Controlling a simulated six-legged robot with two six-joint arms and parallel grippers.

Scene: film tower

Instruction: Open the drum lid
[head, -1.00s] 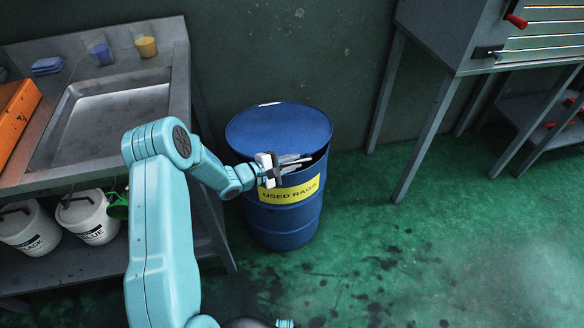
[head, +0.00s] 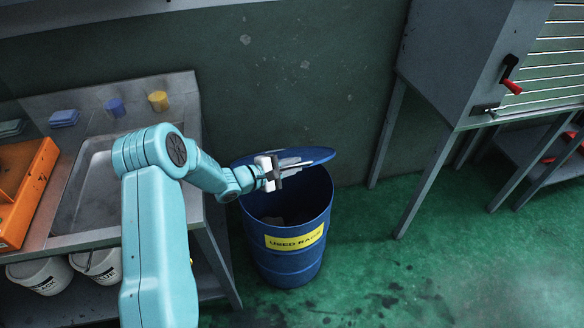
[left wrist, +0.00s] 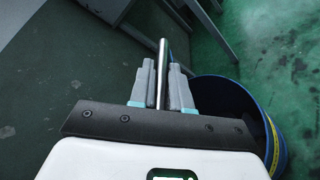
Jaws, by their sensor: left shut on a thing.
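The blue drum (head: 290,262) with a yellow "USED RAGS" label stands on the floor, its mouth partly uncovered. The drum (left wrist: 225,88) shows at right there. Something pale lies inside the drum. My right gripper is out of view.
A steel sink bench (head: 125,226) stands left of the drum, with an orange tray (head: 22,190) on it and white buckets (head: 97,266) beneath. A grey cabinet on legs (head: 465,70) stands at right. Green floor (head: 400,285) in front right is clear.

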